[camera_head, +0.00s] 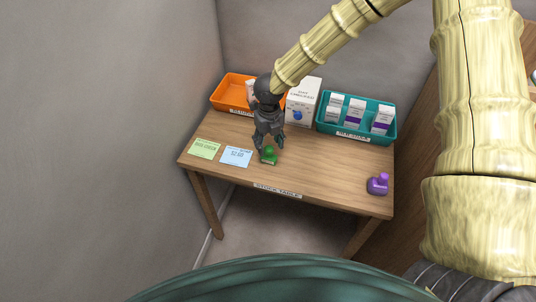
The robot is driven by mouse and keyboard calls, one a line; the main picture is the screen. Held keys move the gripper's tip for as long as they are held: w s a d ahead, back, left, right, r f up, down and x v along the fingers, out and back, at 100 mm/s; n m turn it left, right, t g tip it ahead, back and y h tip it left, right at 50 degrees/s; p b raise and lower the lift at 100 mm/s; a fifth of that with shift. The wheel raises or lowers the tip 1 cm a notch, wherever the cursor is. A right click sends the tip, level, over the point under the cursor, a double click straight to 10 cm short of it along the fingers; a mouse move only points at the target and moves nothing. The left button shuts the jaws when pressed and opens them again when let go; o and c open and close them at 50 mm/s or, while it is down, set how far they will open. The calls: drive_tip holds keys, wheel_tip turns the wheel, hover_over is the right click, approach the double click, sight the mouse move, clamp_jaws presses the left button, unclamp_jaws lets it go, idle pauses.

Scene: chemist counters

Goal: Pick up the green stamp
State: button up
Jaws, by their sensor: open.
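The green stamp (269,156) stands upright on the wooden table (320,174), near its front edge, left of the middle. My gripper (268,147) points down right at the stamp, with its fingers open. One finger is left of the stamp and the other reaches to its right, behind or beside the knob. I cannot tell whether the fingers touch it. The stamp's base shows below the fingertips.
A green card (204,149) and a blue card (236,157) lie left of the stamp. A purple stamp (378,185) stands at the right. Behind are an orange tray (226,94), a white box (302,101) and a teal tray (351,132) with several boxes.

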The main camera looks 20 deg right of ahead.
sight(269, 147)
drive_tip(key=shift+f+p, duration=0.5)
drive_tip(key=shift+f, duration=1.2)
drive_tip(key=c, duration=1.2)
